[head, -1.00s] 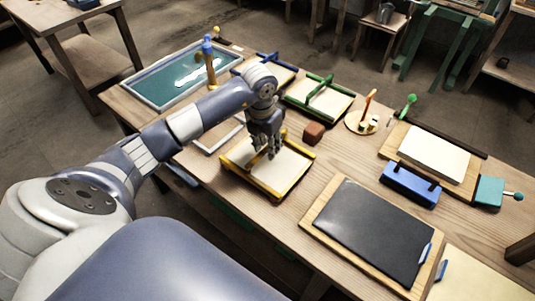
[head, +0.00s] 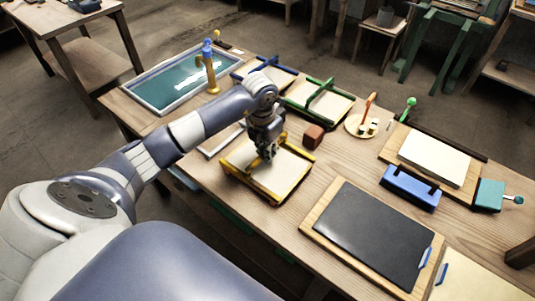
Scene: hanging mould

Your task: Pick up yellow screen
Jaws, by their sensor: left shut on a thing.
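The yellow screen (head: 288,187) is a yellow frame around a pale sheet, near the left middle of the workbench in the head view. My left gripper (head: 267,157) reaches down over the far left part of the screen and is shut on it, around its yellow bar. The fingers and my wrist hide part of the bar. I cannot tell whether the screen is clear of the bench. My right gripper is not in view.
A green-barred screen (head: 328,105) and a reddish-brown block (head: 313,136) lie close beyond the yellow screen. A water basin (head: 160,85) with a brass tap (head: 208,70) is at the back left. A black slab (head: 372,233) lies to the right.

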